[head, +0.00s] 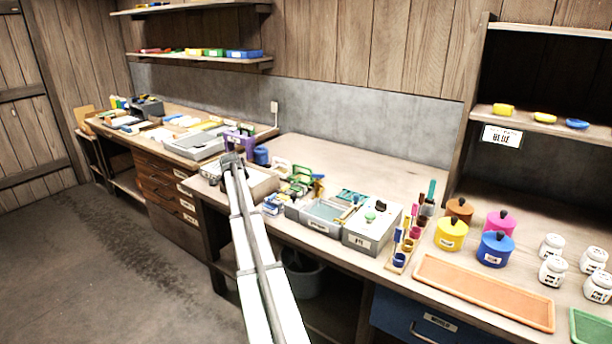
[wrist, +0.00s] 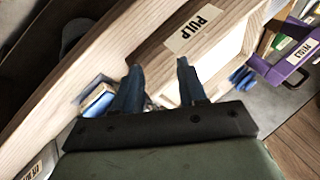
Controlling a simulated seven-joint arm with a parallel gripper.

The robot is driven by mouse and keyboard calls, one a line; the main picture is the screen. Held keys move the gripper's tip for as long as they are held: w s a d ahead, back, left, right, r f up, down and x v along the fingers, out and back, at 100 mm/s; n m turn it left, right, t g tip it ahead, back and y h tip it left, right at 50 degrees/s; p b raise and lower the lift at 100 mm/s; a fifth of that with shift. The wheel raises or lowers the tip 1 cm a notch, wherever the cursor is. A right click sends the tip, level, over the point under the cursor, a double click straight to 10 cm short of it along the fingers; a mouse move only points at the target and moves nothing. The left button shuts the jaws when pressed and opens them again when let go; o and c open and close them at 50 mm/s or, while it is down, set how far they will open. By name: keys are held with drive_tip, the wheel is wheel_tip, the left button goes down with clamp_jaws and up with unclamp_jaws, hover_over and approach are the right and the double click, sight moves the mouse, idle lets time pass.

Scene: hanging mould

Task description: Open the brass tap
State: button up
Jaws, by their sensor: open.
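My gripper (head: 231,160) is at the far end of my outstretched arm, over the front of the workbench in the head view. In the wrist view its two dark fingers (wrist: 158,67) are apart, with nothing gripped between them. They point at a pale wooden box labelled PULP (wrist: 232,42). I cannot tell whether they touch it. A small brass-coloured piece (head: 348,213) shows at the grey basin (head: 322,226), well right of my gripper in the head view. It may be the brass tap, but it is too small to tell its handle position. I make out no tap in the wrist view.
Right of the basin stands a grey box with a green knob (head: 371,217). Lidded pots, including a blue one (head: 496,250), and an orange tray (head: 484,292) are farther right. A purple holder (wrist: 285,65) is beside the PULP box.

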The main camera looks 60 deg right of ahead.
drive_tip(key=d+r+m+g, duration=0.1)
drive_tip(key=d+r, duration=0.1)
drive_tip(key=w+d+r+m+g, duration=0.1)
drive_tip(key=d+r, duration=0.1)
drive_tip(key=shift+r+g, duration=0.1)
drive_tip(key=shift+g, duration=0.2)
drive_tip(key=s+d+r+m+g+y, duration=0.1)
drive_tip(key=s+d+r+m+g, duration=0.1)
drive_tip(key=s+d+r, duration=0.3)
drive_tip(key=s+d+r+m+g+y, duration=0.1)
drive_tip(key=s+d, duration=0.2)
drive_tip(key=d, duration=0.3)
drive_tip(key=m+g+y, duration=0.1)
drive_tip(key=m+g, duration=0.2)
approach(318, 177)
drive_tip(key=x, duration=0.5)
drive_tip(key=d+x, duration=0.1)
drive_tip(key=x, duration=0.1)
drive_tip(key=shift+s, duration=0.1)
clamp_jaws()
